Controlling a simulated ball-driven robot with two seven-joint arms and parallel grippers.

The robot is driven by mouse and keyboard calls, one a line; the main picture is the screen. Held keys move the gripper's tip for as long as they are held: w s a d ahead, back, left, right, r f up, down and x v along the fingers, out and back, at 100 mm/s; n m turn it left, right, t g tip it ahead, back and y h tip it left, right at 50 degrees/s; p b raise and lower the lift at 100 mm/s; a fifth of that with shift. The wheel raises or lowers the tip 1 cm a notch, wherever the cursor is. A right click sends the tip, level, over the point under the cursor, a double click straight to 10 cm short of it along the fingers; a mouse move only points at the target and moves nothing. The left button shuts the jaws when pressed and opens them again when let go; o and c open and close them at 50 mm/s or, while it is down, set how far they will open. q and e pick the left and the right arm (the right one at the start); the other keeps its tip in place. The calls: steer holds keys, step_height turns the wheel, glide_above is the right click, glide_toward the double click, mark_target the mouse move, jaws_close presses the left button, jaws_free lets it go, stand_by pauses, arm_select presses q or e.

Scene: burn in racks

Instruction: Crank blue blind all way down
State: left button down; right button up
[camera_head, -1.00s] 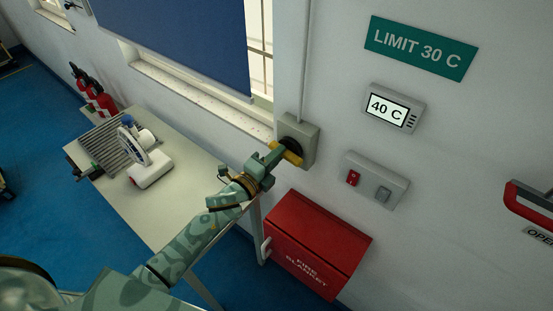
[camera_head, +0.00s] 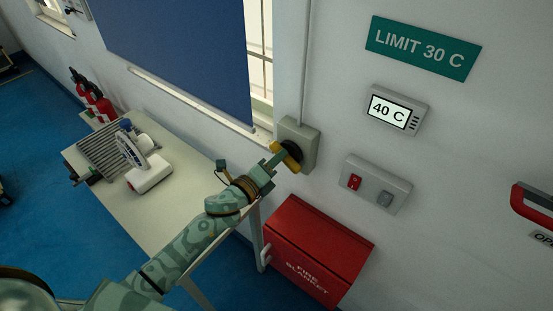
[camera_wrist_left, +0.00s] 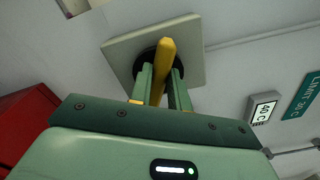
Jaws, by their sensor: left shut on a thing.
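The blue blind (camera_head: 182,55) hangs over the window in the head view. Its lower edge now reaches the sill, with bare window showing to its right. The yellow crank handle (camera_head: 289,156) sits on a black hub on a grey wall box (camera_head: 308,141) right of the window. My left gripper (camera_head: 276,162) is at the crank. In the left wrist view the yellow handle (camera_wrist_left: 165,70) stands between the two green fingers (camera_wrist_left: 160,88), which are shut on it; the black hub is partly hidden behind them. My right gripper is not in view.
A red fire blanket box (camera_head: 318,250) is on the wall below the crank. A table (camera_head: 135,203) with a white and blue device (camera_head: 148,172) stands left of my arm. A switch panel (camera_head: 375,184) and a display reading 40 C (camera_head: 396,108) are to the right.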

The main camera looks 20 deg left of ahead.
arm_select(q)
steer(key=shift+f, duration=0.15)
steer(key=c, duration=1.3)
jaws_free()
steer(key=shift+s, duration=0.1)
steer(key=b+v, duration=0.2)
steer(key=v, duration=1.4)
steer(key=shift+s, duration=0.1)
